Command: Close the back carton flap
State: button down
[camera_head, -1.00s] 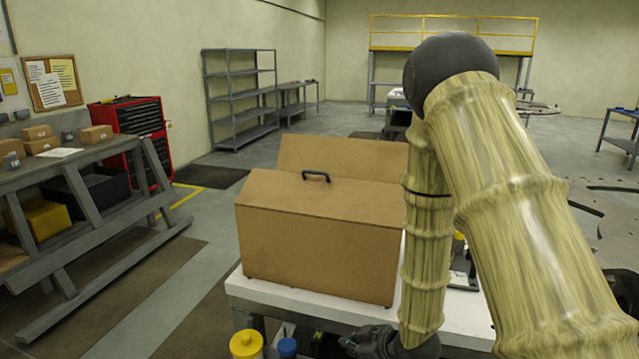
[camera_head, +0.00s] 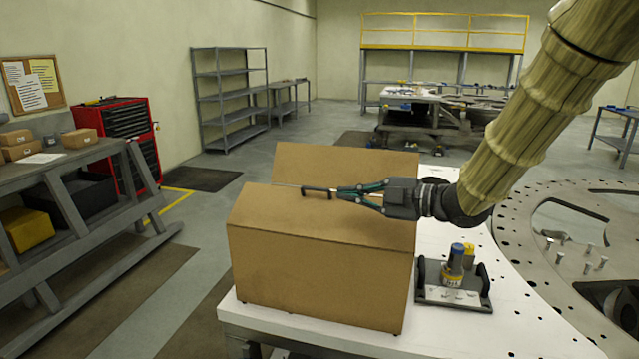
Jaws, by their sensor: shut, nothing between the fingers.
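A brown carton (camera_head: 310,275) stands on a white table. Its back flap (camera_head: 345,163) stands up, leaning a little backward behind the top. My gripper (camera_head: 338,191) comes in from the right, level, just above the carton's top and in front of the raised back flap. Its fingers are shut with nothing between them.
A black holder (camera_head: 455,295) with a blue-capped bottle (camera_head: 453,262) stands on the white table (camera_head: 290,328) right of the carton. A large perforated metal plate (camera_head: 560,215) lies farther right. A grey workbench (camera_head: 85,175) stands at left.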

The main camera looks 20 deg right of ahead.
jog(key=r, duration=0.2)
jog(key=p, duration=0.6)
send_over(319, 215)
jog(key=shift+s+f, duration=0.1)
jog(key=shift+f, duration=1.8)
jog(key=shift+f, duration=0.1)
